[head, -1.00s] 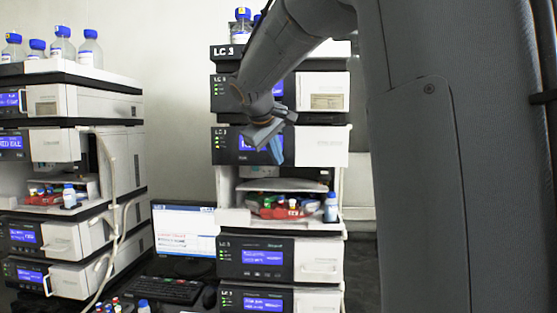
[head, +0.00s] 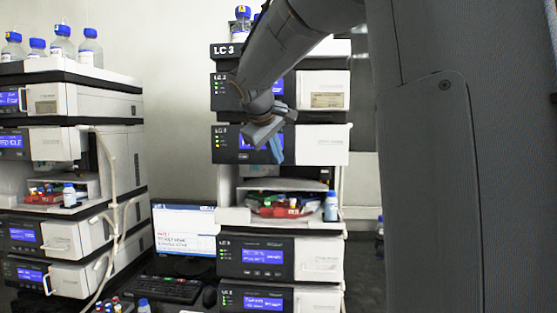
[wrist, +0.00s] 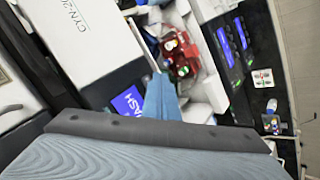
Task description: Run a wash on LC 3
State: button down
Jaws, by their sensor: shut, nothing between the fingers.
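The LC 3 stack (head: 230,51) stands in the middle of the head view, its name on the top module. My gripper (head: 277,150) is shut and empty, in front of the stack's third module (head: 320,145). It partly covers that module's blue display (head: 246,142); I cannot tell whether it touches the panel. In the wrist view the blue fingertips (wrist: 160,97) are together beside a blue display (wrist: 128,101) that reads WASH, tilted. A yellow light shows on the module's left side in the head view.
Below is an open bay with a red tray of vials (head: 280,207) and a blue-capped bottle (head: 331,206). A similar stack (head: 65,155) stands at left. A monitor (head: 184,240) and keyboard (head: 168,289) sit between the stacks. Bottles (head: 242,22) stand on top.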

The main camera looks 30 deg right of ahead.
jog(key=shift+s+a, duration=0.15)
jog(key=shift+s, duration=0.05)
jog(key=shift+s+a+b, duration=0.35)
jog(key=shift+s+a, duration=0.35)
jog(key=shift+s, duration=0.35)
jog(key=shift+s+a+b, duration=0.35)
jog(key=shift+s+a, duration=0.3)
jog(key=shift+s, duration=0.35)
jog(key=s+a+f+g+y, duration=0.15)
jog(key=s+a+f, duration=0.25)
jog(key=f, duration=0.6)
jog(key=s+a+f+m+g+y, duration=0.1)
jog(key=s+a+f+y, duration=0.2)
jog(key=f, duration=0.7)
jog(key=s+a+f+g+y, duration=0.1)
jog(key=s+a+f, duration=0.35)
jog(key=f, duration=0.55)
jog(key=s+a+f+m+g, duration=0.1)
jog(key=s+a+f, duration=0.3)
jog(key=s+f, duration=0.5)
jog(key=shift+s+a+f+m+y+b, duration=0.2)
jog(key=shift+s+f+m+y+b, duration=0.1)
jog(key=shift+f+m+y+b, duration=0.25)
